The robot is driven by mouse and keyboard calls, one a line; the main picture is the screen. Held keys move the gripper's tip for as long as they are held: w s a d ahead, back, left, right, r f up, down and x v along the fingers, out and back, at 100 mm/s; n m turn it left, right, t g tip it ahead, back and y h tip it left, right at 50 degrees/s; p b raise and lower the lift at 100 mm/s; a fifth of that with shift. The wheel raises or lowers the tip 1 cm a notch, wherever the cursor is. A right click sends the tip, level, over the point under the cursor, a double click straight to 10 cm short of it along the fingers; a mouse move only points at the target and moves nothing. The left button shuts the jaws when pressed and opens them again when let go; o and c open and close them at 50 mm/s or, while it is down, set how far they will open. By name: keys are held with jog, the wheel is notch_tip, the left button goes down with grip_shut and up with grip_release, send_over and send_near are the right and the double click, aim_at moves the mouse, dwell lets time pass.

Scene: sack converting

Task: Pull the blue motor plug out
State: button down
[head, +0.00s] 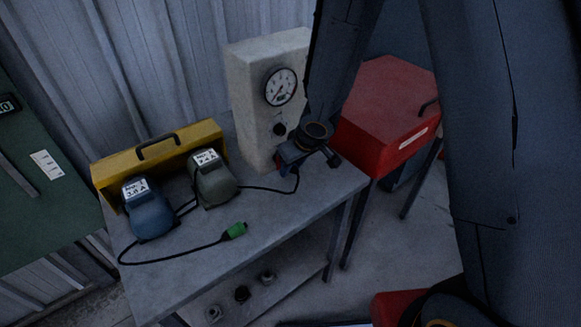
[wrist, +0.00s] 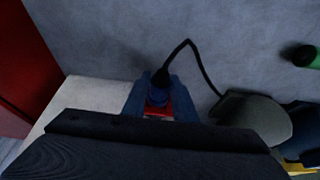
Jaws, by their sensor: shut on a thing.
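A red part (wrist: 155,109), perhaps the socket, shows right against the plug; I cannot tell how deep the plug sits. In the head view my gripper (head: 284,166) is at the lower front of the white gauge box (head: 248,100), just above the table. The cable runs left toward the grey motor (head: 213,182). My wrist hides part of the plug and red part.
A blue motor (head: 147,212) stands beside the grey one, before a yellow case (head: 165,147). A green plug (head: 235,231) on a black cable lies on the table (head: 205,265), whose front middle is clear. A red box (head: 385,110) stands close at right.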

jog(key=shift+s, duration=0.1)
jog(key=shift+s+d+b, duration=0.55)
jog(key=shift+s+d, duration=0.1)
jog(key=shift+s, duration=0.25)
jog(key=shift+s+d+b, duration=0.5)
jog(key=shift+s+d, duration=0.1)
jog(key=shift+s, duration=0.3)
